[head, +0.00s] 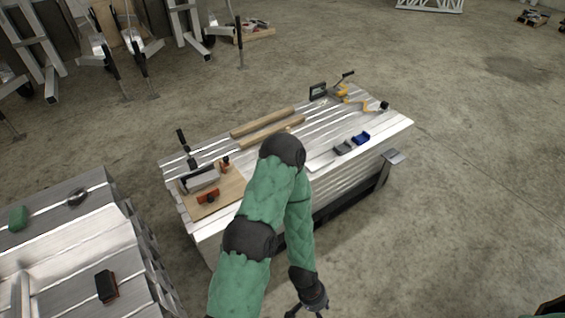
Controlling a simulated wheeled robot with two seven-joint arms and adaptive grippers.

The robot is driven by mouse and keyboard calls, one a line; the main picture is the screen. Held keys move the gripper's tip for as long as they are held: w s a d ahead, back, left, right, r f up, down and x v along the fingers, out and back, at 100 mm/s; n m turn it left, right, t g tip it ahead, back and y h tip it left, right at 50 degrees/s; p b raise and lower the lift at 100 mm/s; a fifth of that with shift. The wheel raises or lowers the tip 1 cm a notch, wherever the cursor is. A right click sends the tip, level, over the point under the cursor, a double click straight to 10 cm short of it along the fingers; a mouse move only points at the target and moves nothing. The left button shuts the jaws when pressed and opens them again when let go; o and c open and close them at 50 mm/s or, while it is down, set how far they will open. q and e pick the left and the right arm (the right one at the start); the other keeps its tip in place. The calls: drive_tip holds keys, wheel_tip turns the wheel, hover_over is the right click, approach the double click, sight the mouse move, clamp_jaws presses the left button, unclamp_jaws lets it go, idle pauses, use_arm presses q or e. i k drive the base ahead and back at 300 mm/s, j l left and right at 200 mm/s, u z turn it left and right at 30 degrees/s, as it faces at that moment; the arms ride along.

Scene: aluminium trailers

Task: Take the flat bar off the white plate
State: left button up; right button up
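A pale flat patch, perhaps the white plate (323,161), lies on the slatted metal workbench (398,122) just right of my arm's elbow. It is small and partly hidden by the arm. I cannot make out a flat bar on it. My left arm, in a green sleeve, rises from the bottom, bends over the bench and comes back down. My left gripper (309,306) hangs at the bottom edge, in front of the bench and apart from it. It is partly cut off, and its opening is unclear. My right gripper is not in view.
A grey bin (343,148) and a blue bin (361,138) stand near the pale patch. Wooden bars (262,122) lie behind. A wooden board (226,197) with orange-and-black tools is at left. Another metal bench (95,240) stands lower left. Floor at right is mostly clear.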

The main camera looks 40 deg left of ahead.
sight(324, 161)
drive_tip(key=u, duration=1.3)
drive_tip(key=i+l+u, duration=0.1)
drive_tip(key=u, duration=0.3)
drive_tip(key=l+u, duration=0.3)
drive_tip(key=u, duration=0.15)
drive_tip(key=i+l+u, duration=0.1)
drive_tip(key=l+u, duration=0.15)
drive_tip(key=u, duration=0.15)
drive_tip(key=l+u, duration=0.25)
drive_tip(key=u, duration=0.2)
drive_tip(key=l+u, duration=0.25)
drive_tip(key=u, duration=0.15)
drive_tip(key=k+l+u, duration=0.1)
drive_tip(key=l, duration=0.35)
drive_tip(key=k+l+u, duration=0.1)
drive_tip(key=l, duration=0.35)
drive_tip(key=k+l+u, duration=0.15)
drive_tip(key=l, duration=0.25)
drive_tip(key=k+l+u, duration=0.1)
drive_tip(key=k+l, duration=0.15)
drive_tip(key=l, duration=0.15)
drive_tip(key=k+l+u, duration=0.1)
drive_tip(key=l, duration=0.3)
drive_tip(key=k+l+u, duration=0.1)
drive_tip(key=k+l, duration=0.3)
drive_tip(key=l, duration=0.15)
drive_tip(key=k+l, duration=0.15)
drive_tip(key=l, duration=0.15)
